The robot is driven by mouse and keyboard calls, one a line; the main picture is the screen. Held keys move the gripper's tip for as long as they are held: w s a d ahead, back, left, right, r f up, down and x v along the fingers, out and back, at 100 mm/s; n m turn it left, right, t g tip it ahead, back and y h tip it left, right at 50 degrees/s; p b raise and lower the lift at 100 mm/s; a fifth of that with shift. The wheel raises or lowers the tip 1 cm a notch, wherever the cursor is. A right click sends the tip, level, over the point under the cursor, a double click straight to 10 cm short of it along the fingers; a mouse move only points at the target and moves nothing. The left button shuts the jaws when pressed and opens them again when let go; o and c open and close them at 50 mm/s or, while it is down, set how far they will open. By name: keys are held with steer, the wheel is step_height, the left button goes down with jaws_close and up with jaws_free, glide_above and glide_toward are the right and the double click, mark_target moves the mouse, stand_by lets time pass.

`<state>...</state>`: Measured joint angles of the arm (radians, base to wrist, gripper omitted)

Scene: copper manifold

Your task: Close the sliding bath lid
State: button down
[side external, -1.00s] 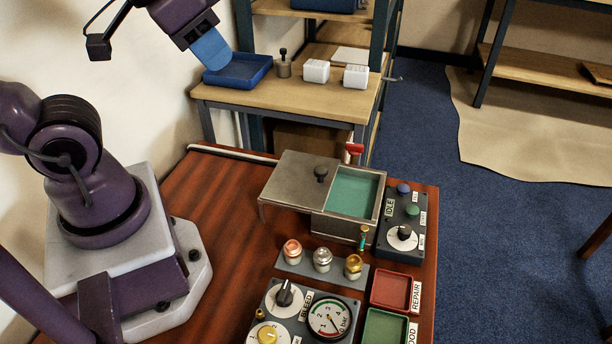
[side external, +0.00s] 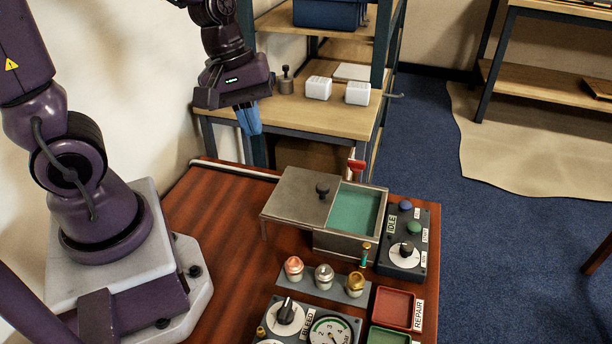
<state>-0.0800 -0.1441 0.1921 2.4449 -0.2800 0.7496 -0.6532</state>
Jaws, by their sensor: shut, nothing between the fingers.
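The bath (side external: 344,242) is a grey metal box on the red-brown table, with green inside its open right part. Its flat grey sliding lid (side external: 290,199) is slid to the left and overhangs the box on that side. A dark knob (side external: 322,190) stands on the lid near its right edge. My gripper (side external: 250,130) has blue fingers pointing down and is shut and empty. It is in the air to the upper left of the lid, well clear of it.
A control box (side external: 403,240) with buttons and a dial stands right of the bath. A rack with several capped fittings (side external: 324,277) and a red tray (side external: 394,308) are in front. A red-handled item (side external: 356,165) rises behind the bath. The table left of the lid is bare.

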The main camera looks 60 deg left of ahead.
step_height(320, 180, down, 4)
steer(key=w+a+n, duration=0.2)
steer(key=a+n, duration=0.1)
steer(key=n, duration=0.8)
steer(key=n+t, duration=0.1)
steer(key=n, duration=0.4)
glide_toward(315, 197)
steer(key=f, duration=0.1)
steer(key=s+a+f, duration=0.1)
steer(key=s+f, duration=0.1)
steer(key=shift+s+a+f, duration=0.1)
steer(key=shift+a+f, duration=0.3)
steer(key=shift+w+d+f, duration=0.15)
steer(key=shift+w+d, duration=0.3)
steer(key=shift+w, duration=0.15)
steer(key=shift+w+d+f, duration=0.15)
steer(key=shift+w+d, duration=0.3)
steer(key=shift+w, duration=0.1)
steer(key=shift+w+d+f, duration=0.1)
steer(key=shift+w+d, duration=0.2)
steer(key=shift+w, duration=0.2)
steer(key=w+d, duration=0.7)
steer(key=shift+w+d, duration=0.3)
steer(key=shift+d, duration=0.05)
